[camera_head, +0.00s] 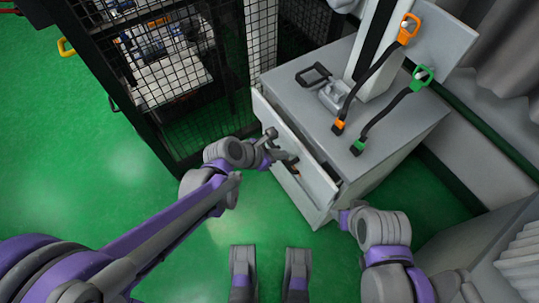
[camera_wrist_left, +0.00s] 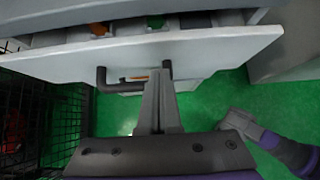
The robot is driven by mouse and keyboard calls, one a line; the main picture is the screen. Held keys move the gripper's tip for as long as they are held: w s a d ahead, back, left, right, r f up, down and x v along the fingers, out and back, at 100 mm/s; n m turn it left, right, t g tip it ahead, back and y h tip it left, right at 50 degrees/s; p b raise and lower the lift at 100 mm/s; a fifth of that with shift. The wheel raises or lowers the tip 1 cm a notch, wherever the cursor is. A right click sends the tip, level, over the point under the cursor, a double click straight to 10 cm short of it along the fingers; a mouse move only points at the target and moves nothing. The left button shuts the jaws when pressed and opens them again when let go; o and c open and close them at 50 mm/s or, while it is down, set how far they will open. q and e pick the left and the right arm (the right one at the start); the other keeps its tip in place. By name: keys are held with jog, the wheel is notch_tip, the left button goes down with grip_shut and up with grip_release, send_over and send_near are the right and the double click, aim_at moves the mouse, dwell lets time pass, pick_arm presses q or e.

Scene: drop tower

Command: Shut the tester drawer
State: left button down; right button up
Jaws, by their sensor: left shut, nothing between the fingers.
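The tester drawer (camera_head: 318,183) stands partly open from the grey tester cabinet, with a gap behind its pale front panel. In the left wrist view the drawer front (camera_wrist_left: 215,48) crosses the top, and parts of the drawer's inside show above its edge. A black bar handle (camera_wrist_left: 104,78) is on the front. My left gripper (camera_head: 291,158) is at the drawer front; in the left wrist view its fingers (camera_wrist_left: 161,80) are together and empty, beside the handle. Whether they touch the panel is unclear. My right gripper (camera_head: 344,216) is near the cabinet's lower front corner; its jaws are not clear.
The cabinet top (camera_head: 325,125) carries a column, a black handle and two cables with orange (camera_head: 409,29) and green (camera_head: 422,76) ends. A black mesh cage (camera_head: 180,75) stands close on the left. Green floor (camera_head: 210,260) is clear in front.

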aim_at(301, 144)
pick_arm(q)
jog(key=shift+w+d+r, duration=0.1)
jog(key=shift+w+d, duration=0.35)
jog(key=shift+d, duration=0.2)
jog(key=shift+w+d+r, duration=0.1)
jog(key=shift+w+d, duration=0.35)
jog(key=shift+d, duration=0.2)
jog(key=w+d, duration=0.2)
jog(key=d, duration=0.1)
jog(key=shift+w+d, duration=0.25)
jog(key=shift+a, duration=0.1)
